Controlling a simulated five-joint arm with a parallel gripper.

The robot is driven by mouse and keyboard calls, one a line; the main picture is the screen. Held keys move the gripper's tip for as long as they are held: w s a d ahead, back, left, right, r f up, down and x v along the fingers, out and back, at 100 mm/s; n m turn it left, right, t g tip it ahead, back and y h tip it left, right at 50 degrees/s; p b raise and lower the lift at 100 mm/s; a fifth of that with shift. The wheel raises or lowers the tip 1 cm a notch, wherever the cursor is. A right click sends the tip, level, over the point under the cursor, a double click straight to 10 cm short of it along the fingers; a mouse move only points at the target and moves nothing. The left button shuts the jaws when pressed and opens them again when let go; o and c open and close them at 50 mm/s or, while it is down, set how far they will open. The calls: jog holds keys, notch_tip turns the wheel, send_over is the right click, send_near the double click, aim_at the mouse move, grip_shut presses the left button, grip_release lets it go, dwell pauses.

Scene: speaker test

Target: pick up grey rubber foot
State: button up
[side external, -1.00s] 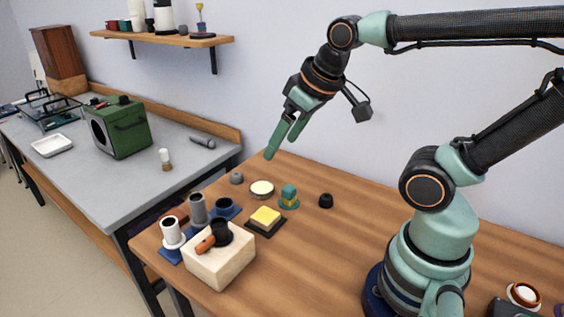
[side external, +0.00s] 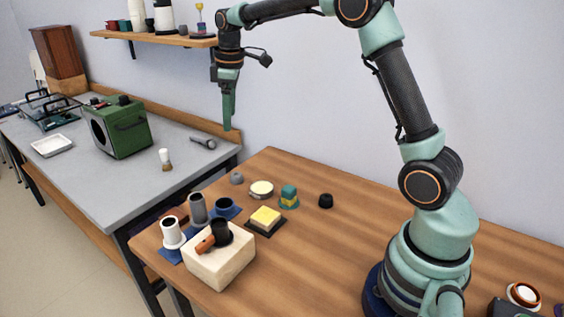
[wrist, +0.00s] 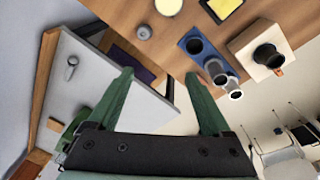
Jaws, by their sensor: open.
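The grey rubber foot (side external: 236,178) is a small grey domed piece standing on the wooden table near its far left edge. In the wrist view it (wrist: 144,32) sits on the wood by the table edge, above the gap between my fingertips. My gripper (side external: 228,124) points down, high above and slightly left of the foot in the side view. Its two green fingers are spread with nothing between them, as the wrist view (wrist: 160,78) also shows. Nothing hides the foot.
Close to the foot stand a cream disc (side external: 262,189), a blue tray (side external: 233,213) with cups, a yellow-topped block (side external: 265,217) and a small black piece (side external: 326,201). A pale wooden block (side external: 222,268) is nearer. A grey bench (side external: 120,190) lies left.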

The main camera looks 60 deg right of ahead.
jog(key=w+d+f+n+g, duration=0.25)
jog(key=w+d+f, duration=0.2)
jog(key=f, duration=0.55)
send_over(236, 174)
jog(key=shift+t, duration=0.45)
jog(key=f, duration=0.6)
jog(key=shift+s+a+f, duration=0.1)
jog(key=shift+a+f, duration=0.2)
jog(key=shift+a, duration=0.05)
jog(key=shift+d+f, duration=0.15)
jog(key=shift+f, duration=1.2)
jog(key=shift+d+f, duration=0.15)
jog(key=shift+f, duration=1.15)
grip_shut()
jog(key=shift+r, duration=0.1)
